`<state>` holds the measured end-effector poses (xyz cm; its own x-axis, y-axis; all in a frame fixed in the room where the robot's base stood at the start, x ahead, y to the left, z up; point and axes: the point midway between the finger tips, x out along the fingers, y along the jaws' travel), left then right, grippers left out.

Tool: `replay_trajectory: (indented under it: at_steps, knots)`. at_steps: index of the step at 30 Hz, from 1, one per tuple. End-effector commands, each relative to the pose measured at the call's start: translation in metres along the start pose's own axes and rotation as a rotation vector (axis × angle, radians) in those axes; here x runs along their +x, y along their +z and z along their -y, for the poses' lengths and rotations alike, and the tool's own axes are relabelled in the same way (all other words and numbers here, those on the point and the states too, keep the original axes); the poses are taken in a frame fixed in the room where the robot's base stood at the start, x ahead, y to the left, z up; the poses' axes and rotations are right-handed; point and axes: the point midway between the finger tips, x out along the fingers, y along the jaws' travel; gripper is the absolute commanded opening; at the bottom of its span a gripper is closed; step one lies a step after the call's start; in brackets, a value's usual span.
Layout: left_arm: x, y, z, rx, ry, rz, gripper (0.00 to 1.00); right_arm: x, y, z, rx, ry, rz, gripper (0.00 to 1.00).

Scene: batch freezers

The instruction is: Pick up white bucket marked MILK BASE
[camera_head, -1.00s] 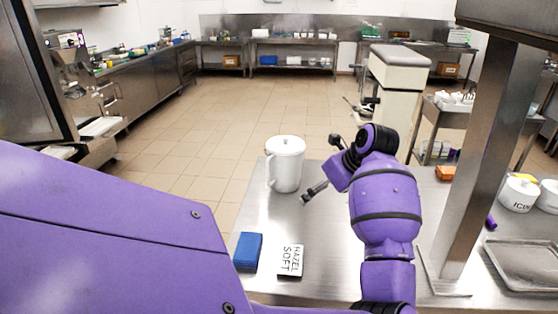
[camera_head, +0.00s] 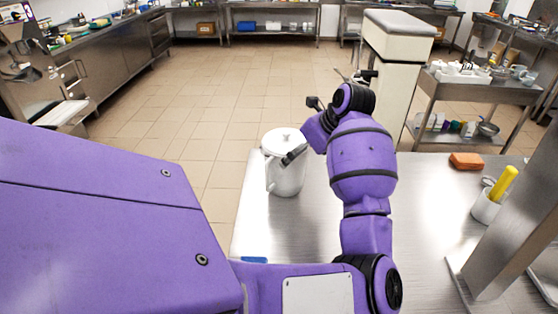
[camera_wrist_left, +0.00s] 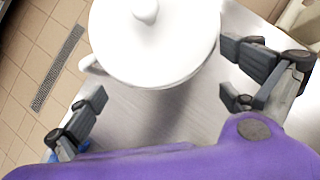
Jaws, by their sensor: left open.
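A white lidded bucket (camera_head: 288,178) with a knob on top and a side handle at its left stands upright on the steel table. No marking on it is readable. My left gripper (camera_head: 300,128) is at its upper right, one finger overlapping the lid's right edge in the head view. In the left wrist view the bucket (camera_wrist_left: 155,45) lies ahead between the spread fingers of my gripper (camera_wrist_left: 163,85), which is open and empty. I cannot tell whether a finger touches it. My right gripper is not in view.
The steel table (camera_head: 420,190) is clear right of my arm. An orange block (camera_head: 466,161), a white cup (camera_head: 485,208) with a yellow-handled tool and a metal post (camera_head: 515,235) stand farther right. A blue item (camera_head: 254,260) is mostly hidden by my arm.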

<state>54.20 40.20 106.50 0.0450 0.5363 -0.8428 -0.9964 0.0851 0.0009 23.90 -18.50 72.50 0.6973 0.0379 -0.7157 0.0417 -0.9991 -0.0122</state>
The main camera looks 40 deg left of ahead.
Motion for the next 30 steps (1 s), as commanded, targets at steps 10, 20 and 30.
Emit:
replay_trajectory:
  at_steps: [10, 20, 30]
  knots:
    - [0.017, 0.0, -0.001, 0.001, 0.002, -0.001, 1.0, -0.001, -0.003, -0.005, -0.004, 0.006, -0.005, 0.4]
    - [0.061, 0.001, -0.001, 0.001, 0.002, 0.0, 1.0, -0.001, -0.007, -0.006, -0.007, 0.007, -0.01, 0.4]
    - [0.079, 0.0, 0.0, 0.001, 0.0, -0.001, 1.0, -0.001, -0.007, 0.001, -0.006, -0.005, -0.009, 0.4]
